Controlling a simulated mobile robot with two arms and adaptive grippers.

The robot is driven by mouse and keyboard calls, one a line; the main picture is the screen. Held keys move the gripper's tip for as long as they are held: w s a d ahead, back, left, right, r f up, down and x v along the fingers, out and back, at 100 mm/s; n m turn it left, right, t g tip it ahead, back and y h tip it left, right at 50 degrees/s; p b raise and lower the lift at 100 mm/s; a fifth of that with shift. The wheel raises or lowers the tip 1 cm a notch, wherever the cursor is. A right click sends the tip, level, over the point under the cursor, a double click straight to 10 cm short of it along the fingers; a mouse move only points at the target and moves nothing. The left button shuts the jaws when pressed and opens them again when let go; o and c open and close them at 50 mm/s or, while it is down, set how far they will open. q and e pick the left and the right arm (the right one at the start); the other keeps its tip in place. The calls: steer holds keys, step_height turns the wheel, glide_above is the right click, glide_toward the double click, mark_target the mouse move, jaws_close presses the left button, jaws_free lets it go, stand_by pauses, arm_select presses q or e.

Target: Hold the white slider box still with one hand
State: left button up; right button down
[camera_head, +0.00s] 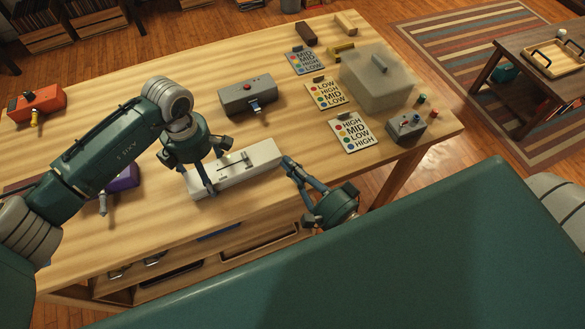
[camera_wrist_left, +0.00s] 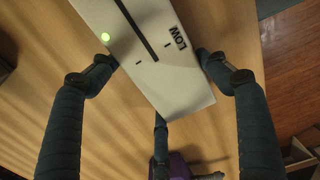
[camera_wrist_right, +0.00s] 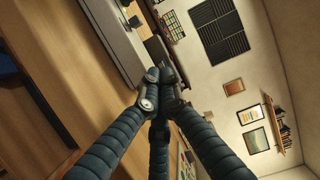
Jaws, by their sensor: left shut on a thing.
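The white slider box (camera_head: 262,157) lies on the wooden table near its front edge, with a dark slot and small slider on top. My left gripper (camera_head: 214,168) is shut on the box, its fingers on both long sides near the left end. In the left wrist view the box (camera_wrist_left: 168,95) shows the word LOW, a black slot and a lit green dot between the fingers. My right gripper (camera_head: 289,164) is at the box's right end, its fingers together with nothing seen between them. In the right wrist view its fingertips (camera_wrist_right: 161,82) also meet; whether they touch the box is unclear.
A grey box with a red button (camera_head: 247,96) stands behind. An orange box (camera_head: 38,103) and a purple box (camera_head: 122,178) are left. Several label cards (camera_head: 352,132), a translucent case (camera_head: 378,80) and a small grey control box (camera_head: 405,127) are right.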

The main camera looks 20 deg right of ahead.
mark_target(233, 172)
steer(key=x, duration=0.6)
steer(key=a, duration=0.3)
steer(key=shift+a, duration=0.15)
steer(key=shift+s+a, duration=0.1)
steer(key=shift+a, duration=0.3)
steer(key=a, duration=0.8)
steer(key=shift+s, duration=0.2)
steer(key=shift+d, duration=0.1)
